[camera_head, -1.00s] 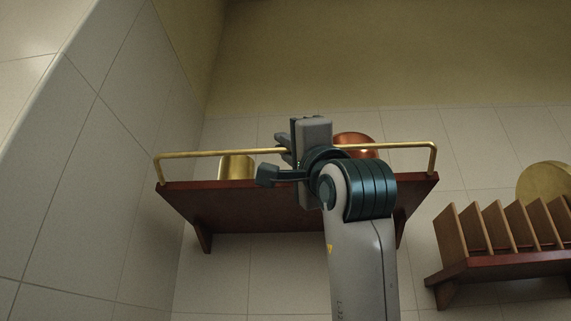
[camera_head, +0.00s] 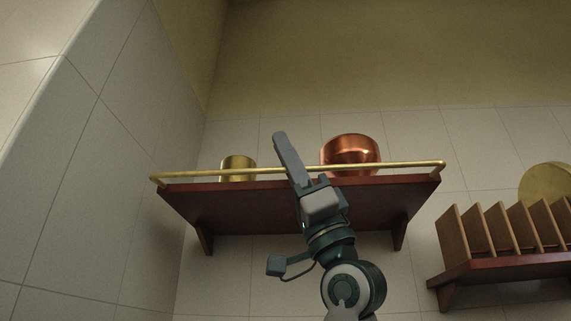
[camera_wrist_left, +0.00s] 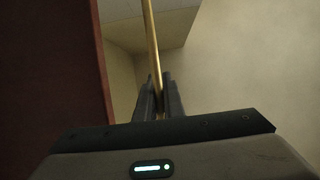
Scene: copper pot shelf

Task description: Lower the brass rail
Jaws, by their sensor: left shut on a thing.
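The brass rail (camera_head: 405,165) runs along the front of the dark red wooden shelf (camera_head: 290,210). It sits low, just above the shelf's front edge, with short bent arms at both ends. My left gripper (camera_head: 287,150) reaches up from below near the rail's middle, its fingers pointing up and slightly left. In the left wrist view, the rail (camera_wrist_left: 151,40) passes between the two fingers (camera_wrist_left: 159,95), which are shut on it. The shelf's dark red side (camera_wrist_left: 60,90) shows at left there. My right gripper is in neither view.
A copper pot (camera_head: 350,150) and a small brass pot (camera_head: 238,168) stand on the shelf behind the rail. A lower rack with wooden dividers (camera_head: 500,235) and a round brass piece (camera_head: 545,182) is at right. A tiled wall (camera_head: 90,190) is at left.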

